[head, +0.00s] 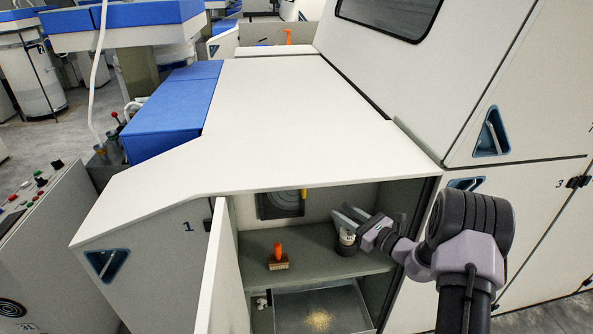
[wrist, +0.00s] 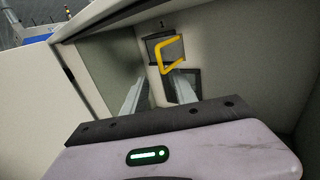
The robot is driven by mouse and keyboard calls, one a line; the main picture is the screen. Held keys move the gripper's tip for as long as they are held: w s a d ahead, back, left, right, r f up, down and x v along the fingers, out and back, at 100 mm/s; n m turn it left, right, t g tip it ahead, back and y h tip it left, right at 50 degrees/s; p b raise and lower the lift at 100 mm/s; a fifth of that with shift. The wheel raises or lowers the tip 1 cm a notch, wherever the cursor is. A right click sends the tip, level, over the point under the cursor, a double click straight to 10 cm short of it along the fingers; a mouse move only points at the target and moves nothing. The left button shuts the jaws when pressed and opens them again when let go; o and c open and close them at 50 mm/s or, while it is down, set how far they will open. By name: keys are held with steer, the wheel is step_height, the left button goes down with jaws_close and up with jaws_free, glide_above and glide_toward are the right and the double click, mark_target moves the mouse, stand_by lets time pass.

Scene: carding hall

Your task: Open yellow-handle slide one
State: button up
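The yellow handle (wrist: 171,53) is a bent loop on a small dark slide plate (wrist: 153,47) on the back wall of an open compartment, under a mark "1". Only a sliver of the yellow handle (head: 303,194) shows in the head view, below the top panel's edge. My gripper (wrist: 158,85) reaches into the compartment with its two fingers apart and nothing between them. The handle is ahead of the fingertips, nearer the right finger. In the head view my gripper (head: 343,211) is above the shelf, right of the handle.
The door (head: 222,270) stands open on the left. On the shelf (head: 307,240) are an orange-handled brush (head: 278,258) and a small canister (head: 346,241) under my gripper. A lower tray (head: 345,305) holds yellowish dust.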

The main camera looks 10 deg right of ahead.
mark_target(304, 196)
steer(key=b+x, duration=0.4)
steer(key=x, duration=1.2)
steer(key=shift+w+a, duration=0.2)
steer(key=shift+a, duration=0.15)
jaws_close()
steer(key=shift+f, duration=0.1)
